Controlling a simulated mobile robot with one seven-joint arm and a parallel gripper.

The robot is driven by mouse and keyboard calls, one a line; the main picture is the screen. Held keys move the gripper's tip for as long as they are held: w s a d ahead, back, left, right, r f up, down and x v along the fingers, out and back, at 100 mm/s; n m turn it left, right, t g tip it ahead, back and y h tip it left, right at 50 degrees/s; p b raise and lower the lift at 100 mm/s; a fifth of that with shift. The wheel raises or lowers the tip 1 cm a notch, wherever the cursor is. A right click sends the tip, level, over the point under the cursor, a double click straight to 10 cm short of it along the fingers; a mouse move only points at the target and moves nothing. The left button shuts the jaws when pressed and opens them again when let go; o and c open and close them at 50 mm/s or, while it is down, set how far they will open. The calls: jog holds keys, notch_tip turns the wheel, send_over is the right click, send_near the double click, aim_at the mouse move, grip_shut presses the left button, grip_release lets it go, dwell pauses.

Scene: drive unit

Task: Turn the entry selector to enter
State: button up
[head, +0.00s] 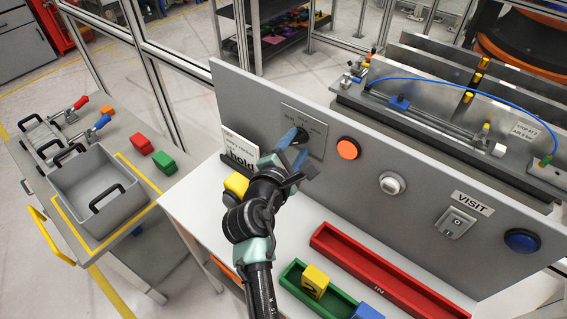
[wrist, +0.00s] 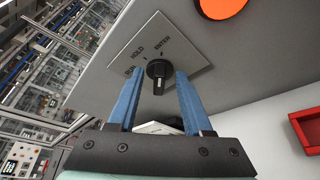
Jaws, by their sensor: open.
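The entry selector is a black knob (wrist: 158,72) on a square grey plate (wrist: 120,68), which also shows on the upright panel in the head view (head: 318,128). The wrist view shows HOLD and ENTER printed above the knob; a third label at left is partly hidden by a finger. In the head view my gripper (head: 291,138) is at the plate and hides the knob.
A card reading "hold" (head: 241,156) stands left of my gripper, with a yellow block (head: 236,185) close by. An orange button (head: 347,149) is right of the plate. Red (head: 345,262) and green (head: 292,274) trays lie on the white shelf below. A grey bin (head: 75,185) stands left.

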jog(key=b+v, duration=0.1)
jog(key=v, duration=1)
jog(key=shift+s+b, duration=0.3)
jog(key=shift+a+r, duration=0.15)
